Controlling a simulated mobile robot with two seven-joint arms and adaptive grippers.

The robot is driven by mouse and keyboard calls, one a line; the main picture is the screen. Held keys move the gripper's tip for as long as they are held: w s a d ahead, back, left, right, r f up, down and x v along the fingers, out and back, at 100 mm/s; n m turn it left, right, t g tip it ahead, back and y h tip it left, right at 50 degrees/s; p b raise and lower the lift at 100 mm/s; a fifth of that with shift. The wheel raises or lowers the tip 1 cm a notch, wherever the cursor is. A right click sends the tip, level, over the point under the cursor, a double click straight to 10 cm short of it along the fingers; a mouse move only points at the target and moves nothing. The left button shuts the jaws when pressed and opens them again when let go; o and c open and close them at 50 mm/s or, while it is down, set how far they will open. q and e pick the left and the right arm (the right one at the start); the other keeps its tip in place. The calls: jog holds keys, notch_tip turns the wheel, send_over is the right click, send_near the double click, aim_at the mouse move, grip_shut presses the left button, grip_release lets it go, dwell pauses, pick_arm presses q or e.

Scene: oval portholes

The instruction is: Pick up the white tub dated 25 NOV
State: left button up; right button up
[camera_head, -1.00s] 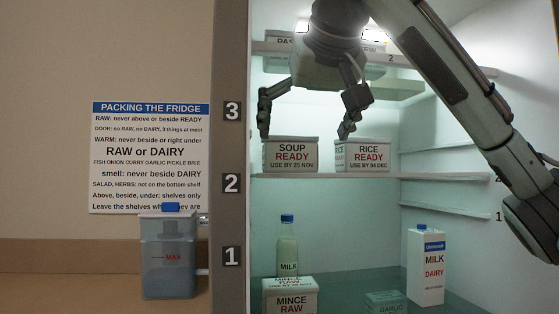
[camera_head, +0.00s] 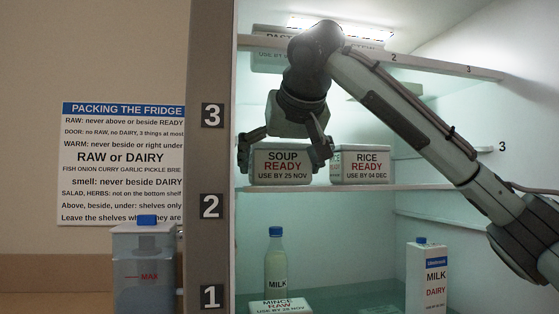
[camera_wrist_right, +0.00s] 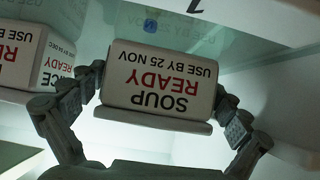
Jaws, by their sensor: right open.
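The white tub (camera_head: 281,166) labelled SOUP READY, USE BY 25 NOV, stands upright on a fridge shelf. It also shows upside down in the right wrist view (camera_wrist_right: 158,84). My right gripper (camera_head: 286,158) reaches in from above with one finger on each side of the tub. It is open; in the right wrist view the fingers (camera_wrist_right: 160,92) flank the tub's two ends closely, and I cannot tell whether they touch it. The tub stands on the shelf, not lifted. My left gripper is not in view.
A RICE READY tub (camera_head: 362,167), dated 04 DEC, stands close to the right of the soup tub. More tubs stand on the shelf above. A milk bottle (camera_head: 276,265), a MINCE RAW tub (camera_head: 280,306) and a milk carton (camera_head: 427,279) are below.

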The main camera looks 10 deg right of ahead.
jog(key=shift+w+f, duration=0.25)
jog(key=shift+w, duration=0.1)
jog(key=shift+c, duration=0.2)
jog(key=c, duration=1)
jog(key=shift+r, duration=0.1)
jog(key=shift+c, duration=0.3)
jog(key=shift+r, duration=0.1)
